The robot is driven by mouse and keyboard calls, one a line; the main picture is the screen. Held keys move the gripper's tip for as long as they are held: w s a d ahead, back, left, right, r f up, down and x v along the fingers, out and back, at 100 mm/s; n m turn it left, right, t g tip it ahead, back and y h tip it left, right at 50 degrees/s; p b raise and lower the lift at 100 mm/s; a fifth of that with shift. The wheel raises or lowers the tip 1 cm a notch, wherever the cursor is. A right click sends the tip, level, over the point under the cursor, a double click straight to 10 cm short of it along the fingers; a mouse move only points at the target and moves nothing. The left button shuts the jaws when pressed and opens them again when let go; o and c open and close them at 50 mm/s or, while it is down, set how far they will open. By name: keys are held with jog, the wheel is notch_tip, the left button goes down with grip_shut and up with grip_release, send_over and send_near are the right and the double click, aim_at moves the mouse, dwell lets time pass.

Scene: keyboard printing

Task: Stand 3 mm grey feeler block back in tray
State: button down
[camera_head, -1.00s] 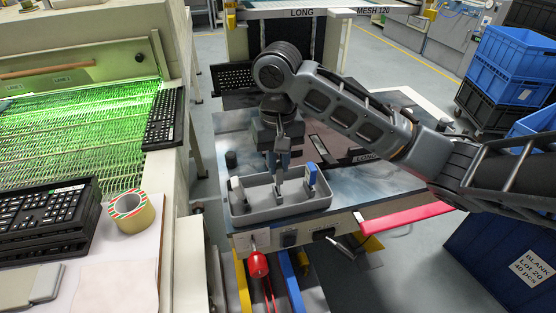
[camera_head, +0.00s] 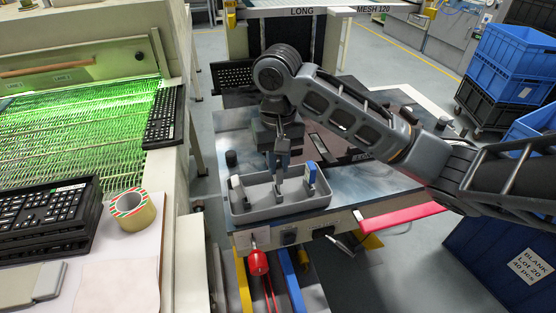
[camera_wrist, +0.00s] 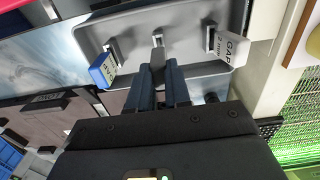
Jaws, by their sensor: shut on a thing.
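The grey tray (camera_head: 290,208) stands on the machine's table. My gripper (camera_head: 279,168) points down over its middle and is shut on the grey feeler block (camera_head: 279,185), which is upright between a white block (camera_head: 237,190) and a blue block (camera_head: 310,174). In the wrist view, my fingers (camera_wrist: 158,88) hold the grey block (camera_wrist: 157,62), its far end at or near the middle slot (camera_wrist: 157,41) of the tray (camera_wrist: 190,42). I cannot tell whether its lower end is inside. The white block, marked GAP 2 mm, and the blue block stand at the side slots.
A small dark cylinder (camera_head: 231,158) stands behind the tray's left end. A red bar (camera_head: 400,217) juts out at the table's front right. A red knob (camera_head: 258,262) hangs below the front edge. Stacked blue crates (camera_head: 510,60) stand farther right.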

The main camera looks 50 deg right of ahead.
jog(key=shift+f+b, duration=0.55)
jog(key=shift+f, duration=0.45)
jog(key=c, duration=1)
grip_release()
jog(key=shift+r, duration=0.1)
notch_tip(320, 180, up, 4)
jog(key=p, duration=0.5)
jog(key=shift+r, duration=0.95)
jog(key=shift+r, duration=0.1)
jog(key=shift+r, duration=3.8)
